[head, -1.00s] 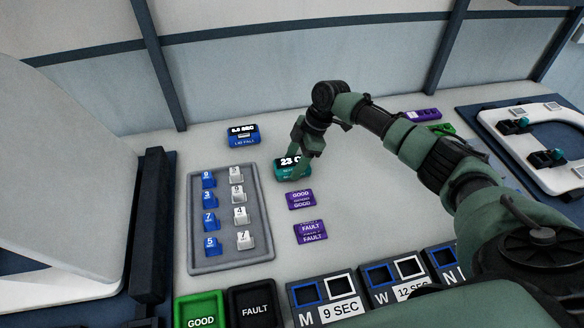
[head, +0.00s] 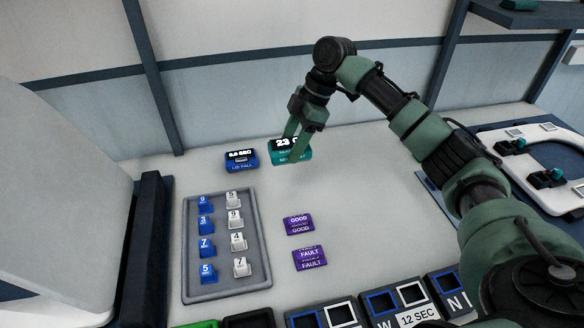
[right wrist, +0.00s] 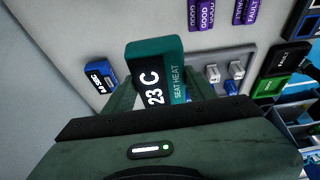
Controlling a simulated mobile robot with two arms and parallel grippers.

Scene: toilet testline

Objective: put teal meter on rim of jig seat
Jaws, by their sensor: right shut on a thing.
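The teal meter (head: 291,152), reading "23 C" and "SEAT HEAT", is between the fingers of my right gripper (head: 297,145), which is shut on it. In the right wrist view the meter (right wrist: 156,70) sits between the two fingers, its display facing the camera. In the head view it appears raised above the table, near the blue meter. The jig seat (head: 490,148) is the white ring-shaped seat at the right, with small black and teal devices on its rim. My left gripper is not in view.
A grey tray (head: 226,283) holds blue and white number tags. Purple GOOD (head: 298,224) and FAULT (head: 309,258) tags lie at centre. The table between them and the seat is largely clear.

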